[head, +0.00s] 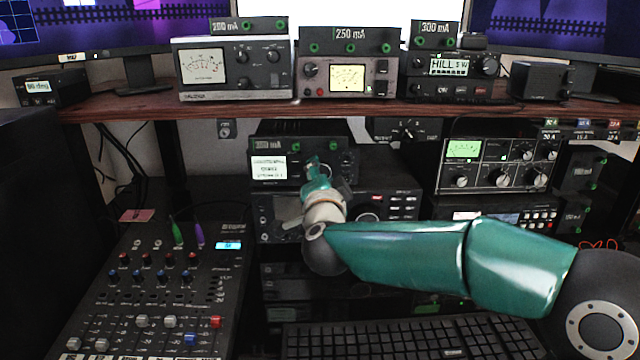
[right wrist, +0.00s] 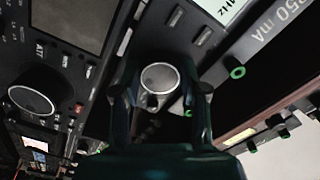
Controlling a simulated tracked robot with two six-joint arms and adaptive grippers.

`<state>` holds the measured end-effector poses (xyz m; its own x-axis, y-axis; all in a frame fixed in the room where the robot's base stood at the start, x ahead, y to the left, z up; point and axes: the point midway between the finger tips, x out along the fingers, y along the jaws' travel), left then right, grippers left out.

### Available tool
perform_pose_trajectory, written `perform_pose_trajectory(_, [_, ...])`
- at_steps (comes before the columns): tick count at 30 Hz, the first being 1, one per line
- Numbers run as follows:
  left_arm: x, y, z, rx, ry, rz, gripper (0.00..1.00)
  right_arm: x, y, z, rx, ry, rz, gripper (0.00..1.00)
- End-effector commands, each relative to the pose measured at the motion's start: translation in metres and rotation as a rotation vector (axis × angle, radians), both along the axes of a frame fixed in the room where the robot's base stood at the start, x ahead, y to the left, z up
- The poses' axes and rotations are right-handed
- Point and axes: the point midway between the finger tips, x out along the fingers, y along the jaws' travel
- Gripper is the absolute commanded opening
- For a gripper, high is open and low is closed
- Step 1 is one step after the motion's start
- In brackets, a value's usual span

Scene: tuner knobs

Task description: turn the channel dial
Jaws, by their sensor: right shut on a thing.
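The channel dial (right wrist: 159,78) is a round dark knob with a silver face, seen in the right wrist view on a black radio front. My right gripper (right wrist: 162,92) is shut on it, one finger on each side. In the head view my right gripper (head: 313,166) reaches the front of the upper black radio (head: 268,168), which has a small white display, and covers the dial there. Any marking on the dial is too small to read. My left gripper is not in view.
A larger black radio (head: 390,203) sits directly below, with a big knob (right wrist: 33,102) close by in the right wrist view. The wooden shelf (head: 400,107) with meters hangs above. A mixer (head: 150,290) stands left, a keyboard (head: 400,340) in front.

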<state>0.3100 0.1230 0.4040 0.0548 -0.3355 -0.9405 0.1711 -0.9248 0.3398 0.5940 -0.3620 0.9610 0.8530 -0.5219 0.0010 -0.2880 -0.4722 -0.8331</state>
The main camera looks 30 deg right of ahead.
Motion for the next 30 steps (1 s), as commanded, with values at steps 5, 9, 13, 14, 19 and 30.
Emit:
perform_pose_trajectory(5, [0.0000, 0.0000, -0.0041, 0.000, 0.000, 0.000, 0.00, -0.0005, -0.0010, -0.0021, 0.034, -0.017, -0.004, 0.08])
perform_pose_trajectory(9, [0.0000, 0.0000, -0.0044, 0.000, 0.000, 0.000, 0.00, -0.0006, -0.0011, -0.0019, 0.042, -0.021, -0.004, 0.08])
perform_pose_trajectory(13, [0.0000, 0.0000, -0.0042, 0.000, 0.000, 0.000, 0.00, -0.0006, -0.0012, -0.0020, 0.043, -0.020, -0.005, 0.08])
perform_pose_trajectory(14, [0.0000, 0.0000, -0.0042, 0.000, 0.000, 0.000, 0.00, -0.0006, -0.0012, -0.0021, 0.043, -0.020, -0.005, 0.08])
perform_pose_trajectory(19, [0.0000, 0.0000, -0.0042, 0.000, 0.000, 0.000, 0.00, -0.0006, -0.0012, -0.0024, 0.042, -0.020, -0.005, 0.50])
perform_pose_trajectory(30, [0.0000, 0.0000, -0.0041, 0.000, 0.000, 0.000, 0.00, -0.0001, -0.0001, -0.0011, 0.040, -0.021, -0.002, 0.68])
